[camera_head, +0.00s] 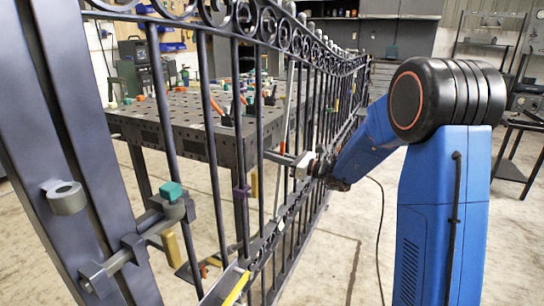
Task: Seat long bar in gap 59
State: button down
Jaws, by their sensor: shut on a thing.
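A black wrought-iron gate (212,150) with scrolls along its top and upright bars runs from the left foreground away to the back right. A long, pale grey bar (287,112) stands nearly upright among the gate's dark bars, leaning slightly. My gripper (281,158) reaches in from the right at about mid-height of the gate. It is shut on the long bar. The grip itself is small and partly hidden by the gate bars. I cannot tell which gap is number 59, or whether the bar's ends touch the rails.
A perforated welding table (180,112) with clamps stands behind the gate. A dark cable (382,235) lies on the floor at right. Floor right of the gate is mostly clear.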

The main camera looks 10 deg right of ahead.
jog(key=shift+f, duration=0.85)
dwell(0.9)
jog(key=shift+w+a+g+h, duration=0.15)
jog(key=shift+w+a, duration=0.25)
jog(key=shift+a, duration=0.2)
jog(key=shift+w+a+g+h, duration=0.15)
jog(key=shift+w+a, duration=0.25)
jog(key=shift+a, duration=0.15)
dwell(1.6)
jog(key=c, duration=1.7)
grip_release()
jog(key=shift+f, duration=0.1)
jog(key=v, duration=1.7)
jog(key=shift+s+d, duration=0.15)
jog(key=shift+s, duration=0.05)
